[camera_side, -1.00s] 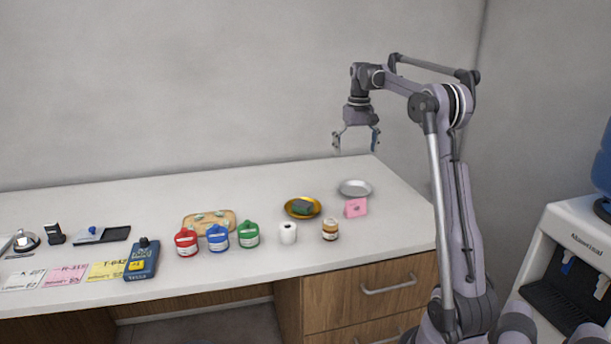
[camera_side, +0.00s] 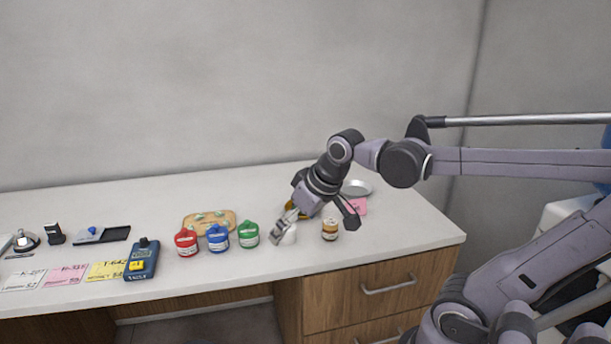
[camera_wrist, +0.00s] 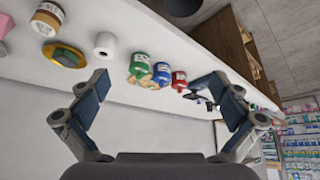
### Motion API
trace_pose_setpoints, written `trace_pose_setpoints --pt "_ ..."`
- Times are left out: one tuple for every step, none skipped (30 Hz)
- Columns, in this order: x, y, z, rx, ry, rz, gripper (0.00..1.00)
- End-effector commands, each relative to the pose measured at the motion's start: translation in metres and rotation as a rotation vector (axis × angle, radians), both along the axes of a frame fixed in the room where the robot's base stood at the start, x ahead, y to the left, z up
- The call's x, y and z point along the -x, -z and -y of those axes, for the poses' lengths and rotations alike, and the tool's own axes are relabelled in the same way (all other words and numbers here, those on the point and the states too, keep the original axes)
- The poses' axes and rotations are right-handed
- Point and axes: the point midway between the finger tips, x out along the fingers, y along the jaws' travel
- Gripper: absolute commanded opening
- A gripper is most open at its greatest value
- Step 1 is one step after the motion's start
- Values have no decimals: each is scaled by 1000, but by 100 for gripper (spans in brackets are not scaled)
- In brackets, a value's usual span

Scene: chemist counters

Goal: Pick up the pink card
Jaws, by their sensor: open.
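The pink card (camera_side: 67,274) lies flat on the white counter (camera_side: 120,205) at the left in the side view, between a white card (camera_side: 23,280) and a yellow card (camera_side: 105,271). My gripper (camera_side: 314,228) is open and empty, far to the right of the pink card. It is tilted over the counter around the white roll and the gold dish, partly covering both. In the wrist view its two fingers (camera_wrist: 152,84) are spread wide with nothing between them. I cannot make out the pink card in the wrist view.
Red (camera_side: 187,242), blue (camera_side: 218,238) and green (camera_side: 248,234) bottles stand between my gripper and the cards. A dark blue device (camera_side: 142,262) stands beside the yellow card. A small jar (camera_side: 330,230) and a pink block (camera_side: 358,206) are at the right. The counter's back left is clear.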

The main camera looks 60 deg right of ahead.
Motion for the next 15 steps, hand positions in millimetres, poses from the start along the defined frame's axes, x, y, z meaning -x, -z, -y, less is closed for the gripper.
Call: trace_pose_setpoints --pt "9 9 -14 2 -34 22 100" --pt "13 14 -20 1 -51 35 100" --pt "18 20 -27 1 -70 50 100" --pt "21 23 -32 2 -82 61 100" --pt "24 27 -36 1 -94 69 100" --pt "28 31 -40 0 -106 80 100" --pt "30 33 -43 0 -113 87 100" --pt "31 35 -46 -1 -120 92 100" --pt "33 37 -48 -1 -126 97 100" --pt "34 38 -49 -1 -129 100 100" --pt "34 39 -49 -2 -131 102 100" --pt "35 40 -50 -2 -133 103 100" --pt "35 40 -50 -2 -133 104 100" --pt "35 40 -50 -2 -133 104 100" --pt "34 39 -50 -2 -133 104 94"
